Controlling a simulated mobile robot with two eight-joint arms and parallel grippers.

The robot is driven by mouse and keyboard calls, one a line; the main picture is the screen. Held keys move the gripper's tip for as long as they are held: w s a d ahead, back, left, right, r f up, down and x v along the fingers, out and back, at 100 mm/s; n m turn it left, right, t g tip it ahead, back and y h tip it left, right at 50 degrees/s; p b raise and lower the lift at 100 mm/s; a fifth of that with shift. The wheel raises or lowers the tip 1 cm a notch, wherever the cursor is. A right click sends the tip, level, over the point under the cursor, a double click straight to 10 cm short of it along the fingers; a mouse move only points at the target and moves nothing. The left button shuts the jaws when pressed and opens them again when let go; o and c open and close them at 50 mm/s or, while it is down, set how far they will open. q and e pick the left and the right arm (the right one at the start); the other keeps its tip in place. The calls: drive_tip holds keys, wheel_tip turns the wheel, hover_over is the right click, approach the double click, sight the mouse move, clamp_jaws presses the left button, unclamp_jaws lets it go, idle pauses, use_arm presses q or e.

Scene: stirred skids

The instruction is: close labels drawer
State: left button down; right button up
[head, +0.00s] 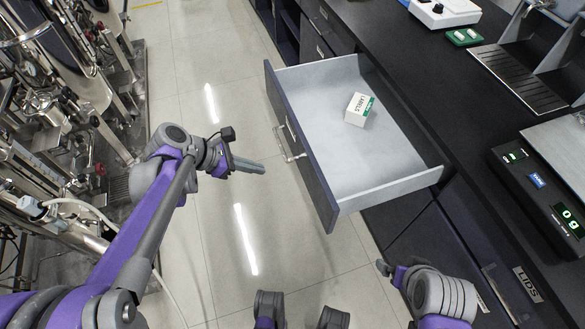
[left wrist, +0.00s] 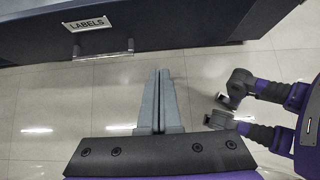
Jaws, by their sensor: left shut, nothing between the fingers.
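The labels drawer (head: 335,180) is pulled well out from the dark counter. Its grey inside holds a small white and green box marked LABELS (head: 359,109). The drawer's dark front faces left and carries a metal bar handle (head: 289,146). The left wrist view shows the LABELS plate (left wrist: 88,24) and the handle (left wrist: 103,54) below it. My left gripper (head: 264,169) is shut and empty, left of the drawer front and apart from it. Its fingers (left wrist: 159,75) point toward the drawer front, right of the handle in the wrist view.
A dark counter (head: 400,55) runs along the right with a scale display (head: 567,218) on it. A LIDS drawer (head: 528,284) is below, at lower right. Metal equipment (head: 60,110) stands at the left. The tiled floor (head: 225,230) between is clear.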

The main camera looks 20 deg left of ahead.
sight(306, 173)
use_arm(q)
drive_tip(key=x, duration=0.4)
drive_tip(key=d+r+b+x, duration=0.1)
drive_tip(key=x, duration=0.3)
drive_tip(key=w+x, duration=0.1)
drive_tip(key=x, duration=0.3)
drive_tip(key=shift+d+r+b, duration=0.25)
drive_tip(key=shift+b, duration=0.15)
drive_tip(key=shift+w+d, duration=0.2)
drive_tip(key=shift+d, duration=0.05)
drive_tip(key=shift+d, duration=0.1)
drive_tip(key=w+d, duration=0.6)
drive_tip(key=d, duration=0.3)
drive_tip(key=w+d, duration=0.7)
drive_tip(key=d, duration=0.3)
drive_tip(key=w+d, duration=0.6)
drive_tip(key=d, duration=0.4)
drive_tip(key=shift+w, duration=0.4)
drive_tip(key=shift+w+d, duration=0.35)
drive_tip(key=shift+d, duration=0.15)
drive_tip(key=shift+r, duration=0.15)
drive_tip(key=shift+d, duration=0.1)
